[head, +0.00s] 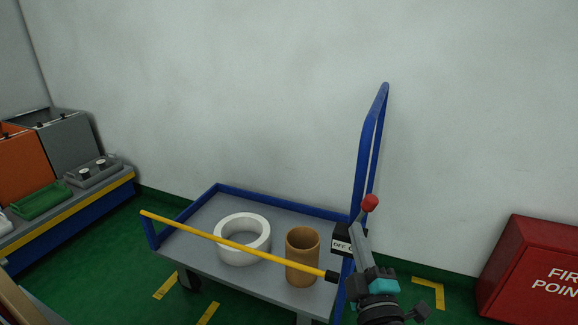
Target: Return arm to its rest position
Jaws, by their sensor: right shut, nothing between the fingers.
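My right gripper (357,234) points up in front of the cart's right end, shut and empty. Its dark wrist and teal band show at the bottom of the head view. A red ball knob (370,203) on a short stem shows just above the fingertips; I cannot tell whether they touch. A dark box with a white label (342,245) reading "OFF" sits beside the fingers, partly hidden by them. My left gripper is not in view.
A blue-railed grey cart (190,240) holds a white ring (243,255) and a brown tube (302,258). A yellow bar (190,229) crosses its front. A red cabinet (530,260) stands right; a bench (75,207) with bins stands left. Wall lies behind.

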